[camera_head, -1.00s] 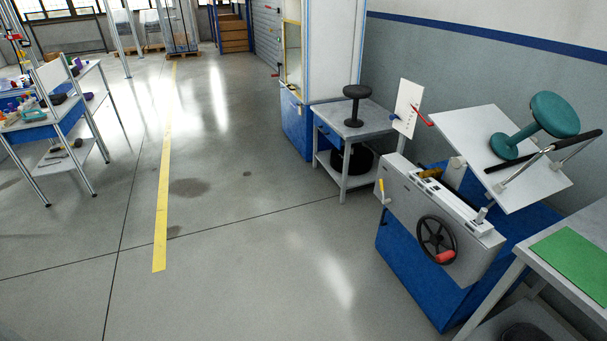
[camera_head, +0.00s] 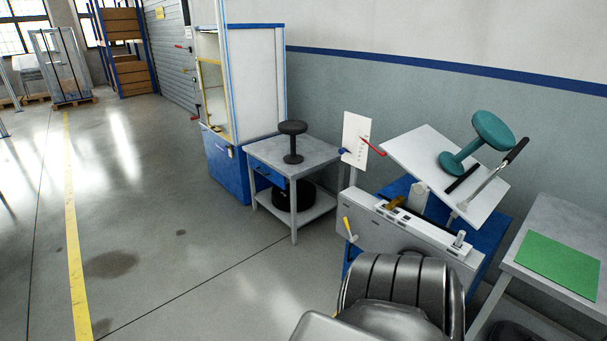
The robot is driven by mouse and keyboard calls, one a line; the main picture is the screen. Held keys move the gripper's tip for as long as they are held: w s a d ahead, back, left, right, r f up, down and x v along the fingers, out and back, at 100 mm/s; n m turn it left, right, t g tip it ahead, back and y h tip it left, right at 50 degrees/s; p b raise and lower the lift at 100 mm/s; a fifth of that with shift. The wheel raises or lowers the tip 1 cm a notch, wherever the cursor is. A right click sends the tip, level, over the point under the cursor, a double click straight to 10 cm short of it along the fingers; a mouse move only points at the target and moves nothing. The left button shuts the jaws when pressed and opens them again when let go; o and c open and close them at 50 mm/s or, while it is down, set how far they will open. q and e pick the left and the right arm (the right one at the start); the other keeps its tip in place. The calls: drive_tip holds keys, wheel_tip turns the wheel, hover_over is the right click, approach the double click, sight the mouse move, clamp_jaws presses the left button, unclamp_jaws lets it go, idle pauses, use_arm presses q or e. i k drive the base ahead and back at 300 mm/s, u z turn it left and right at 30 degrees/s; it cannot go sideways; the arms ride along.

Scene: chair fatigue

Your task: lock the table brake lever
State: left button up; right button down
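The machine has a tilted white table plate (camera_head: 410,150) with a teal padded stool (camera_head: 491,131) on it. A small lever with a yellow grip (camera_head: 347,227) sits at the left end of the grey machine front (camera_head: 385,235). A red lever (camera_head: 373,146) sits beside an upright white scale plate (camera_head: 353,130). A bar with a black grip (camera_head: 515,151) rises at the table's right side. I cannot tell which one is the brake lever. The machine's lower front is hidden by a black and grey shape close to the camera. Neither gripper is in view.
A grey side table (camera_head: 320,153) with a black stool (camera_head: 293,140) stands left of the machine. A grey bench with a green mat (camera_head: 560,262) stands at the right. A blue and white cabinet (camera_head: 258,90) stands behind. The floor at left is clear.

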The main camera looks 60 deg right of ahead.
sight(348, 228)
drive_tip(key=z, duration=0.05)
drive_tip(key=i, duration=0.85)
drive_tip(key=z, duration=1.05)
drive_tip(key=i, duration=0.7)
drive_tip(key=z, duration=0.8)
